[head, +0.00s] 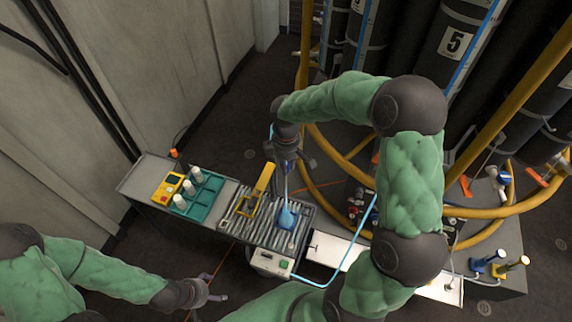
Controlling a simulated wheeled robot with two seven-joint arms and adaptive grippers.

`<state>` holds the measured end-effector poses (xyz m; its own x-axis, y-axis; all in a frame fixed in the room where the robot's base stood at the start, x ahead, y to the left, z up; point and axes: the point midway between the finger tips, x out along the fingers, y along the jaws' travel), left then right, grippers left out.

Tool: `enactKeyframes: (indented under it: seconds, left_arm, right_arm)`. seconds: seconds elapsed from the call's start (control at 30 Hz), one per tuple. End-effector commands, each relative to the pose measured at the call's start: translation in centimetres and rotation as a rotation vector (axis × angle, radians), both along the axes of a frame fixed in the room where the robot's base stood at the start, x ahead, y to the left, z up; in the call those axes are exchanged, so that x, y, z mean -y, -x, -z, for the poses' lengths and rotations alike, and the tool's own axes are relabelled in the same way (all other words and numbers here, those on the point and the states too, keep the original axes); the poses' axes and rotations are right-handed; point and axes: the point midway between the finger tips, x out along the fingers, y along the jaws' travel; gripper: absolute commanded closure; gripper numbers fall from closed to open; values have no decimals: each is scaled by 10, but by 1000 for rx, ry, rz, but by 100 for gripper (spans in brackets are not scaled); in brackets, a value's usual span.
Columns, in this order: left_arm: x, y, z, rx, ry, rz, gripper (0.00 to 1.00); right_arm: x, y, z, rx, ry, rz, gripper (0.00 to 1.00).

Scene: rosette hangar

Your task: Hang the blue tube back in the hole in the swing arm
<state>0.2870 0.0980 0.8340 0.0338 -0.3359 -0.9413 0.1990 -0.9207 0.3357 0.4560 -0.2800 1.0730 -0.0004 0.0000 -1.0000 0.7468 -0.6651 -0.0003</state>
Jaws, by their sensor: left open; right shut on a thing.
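My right gripper (290,168) is shut on the thin blue tube (345,262), above the roller bed. The tube's lower end hangs from the gripper toward a blue flask-like piece (287,217) on the rollers; I cannot tell if they touch. The tube also loops from the grey box at the front of the bed, right and up behind my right arm. The yellow swing arm (263,183) is left of the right gripper, over the rollers. Its hole is too small to make out. My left gripper (213,290) is open and empty, in front of the bench.
The roller bed (240,225) has a teal tray (198,197) with white jars and a yellow device (168,189) at its left. A grey control box (272,262) is in front. Black cylinders and yellow hoses (350,165) crowd the right. Floor is open behind the bench.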

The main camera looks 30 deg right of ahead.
Motion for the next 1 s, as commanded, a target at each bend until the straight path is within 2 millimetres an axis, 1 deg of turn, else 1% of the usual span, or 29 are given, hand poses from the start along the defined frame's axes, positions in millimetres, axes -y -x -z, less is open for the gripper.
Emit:
enactKeyframes:
  seconds: [0.03, 0.5, 0.87, 0.97, 1.0]
  left_arm:
    - [0, 0, -3, 0, 0, 0, 20]
    - [0, 0, -18, 0, 0, 0, 20]
    - [0, 0, -19, 0, 0, 0, 20]
    - [0, 0, -21, 0, 0, 0, 20]
    - [0, 0, -23, 0, 0, 0, 20]
  right_arm:
    - [0, 0, -4, 1, 1, 0, 95]
    - [0, 0, -24, 1, 0, 0, 95]
    - [0, 0, -25, 0, 0, 0, 95]
    - [-8, -5, -26, 1, -1, -3, 95]
    - [-16, -9, -28, 0, -1, -6, 95]
